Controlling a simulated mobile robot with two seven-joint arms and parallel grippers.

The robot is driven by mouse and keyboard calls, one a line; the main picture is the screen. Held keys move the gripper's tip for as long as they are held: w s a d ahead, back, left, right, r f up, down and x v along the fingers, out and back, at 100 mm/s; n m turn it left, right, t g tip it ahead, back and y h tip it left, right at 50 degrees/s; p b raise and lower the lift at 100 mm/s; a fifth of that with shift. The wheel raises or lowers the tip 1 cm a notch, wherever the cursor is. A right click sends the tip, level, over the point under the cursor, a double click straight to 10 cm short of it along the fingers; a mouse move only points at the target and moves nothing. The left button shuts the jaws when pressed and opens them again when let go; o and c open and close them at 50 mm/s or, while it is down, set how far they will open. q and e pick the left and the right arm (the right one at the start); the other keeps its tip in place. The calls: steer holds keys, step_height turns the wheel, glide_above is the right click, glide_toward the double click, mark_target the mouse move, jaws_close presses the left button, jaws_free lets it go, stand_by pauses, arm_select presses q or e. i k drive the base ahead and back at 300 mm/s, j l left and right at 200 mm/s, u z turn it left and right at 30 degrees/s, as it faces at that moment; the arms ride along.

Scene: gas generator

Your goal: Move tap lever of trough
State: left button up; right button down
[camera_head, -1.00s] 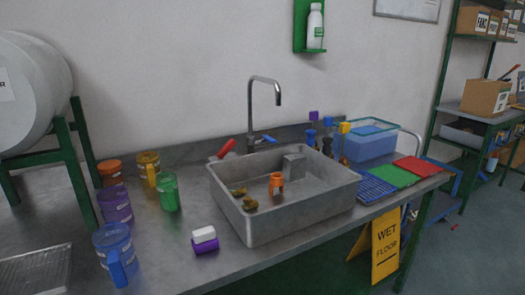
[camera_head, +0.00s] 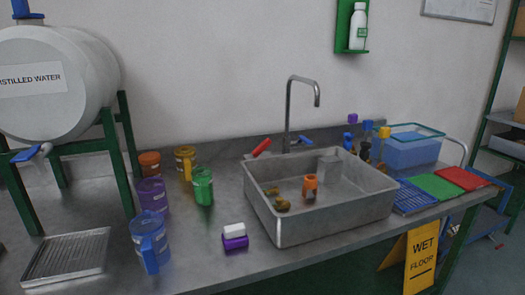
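The trough is a grey metal sink (camera_head: 275,225) on the steel bench. Behind it stands a tall curved tap (camera_head: 289,115). At the tap's base are a red lever (camera_head: 261,148) on the left and a blue lever (camera_head: 302,141) on the right. An orange cup (camera_head: 310,188) and some small brownish items (camera_head: 280,202) lie in the sink, with a grey block-shaped piece (camera_head: 328,169) near its back wall. Neither of my grippers is in view.
A distilled water barrel (camera_head: 60,105) with a blue-handled tap (camera_head: 31,153) stands at left above a drain tray (camera_head: 68,257). Mugs, including a blue one (camera_head: 150,241), and a purple-and-white sponge (camera_head: 235,240) lie left of the sink. A wet floor sign (camera_head: 421,258) stands below.

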mark_target(306, 140)
steer(key=l+u, duration=0.25)
steer(key=u, duration=0.25)
steer(key=l+u, duration=0.3)
steer(key=u, duration=0.2)
steer(key=l+u, duration=0.2)
steer(key=l, duration=0.25)
steer(key=k+l+u, duration=0.2)
steer(key=l, duration=0.25)
steer(key=k+l, duration=0.1)
steer(key=l, duration=0.35)
steer(key=k+l+u, duration=0.1)
steer(key=l, duration=0.35)
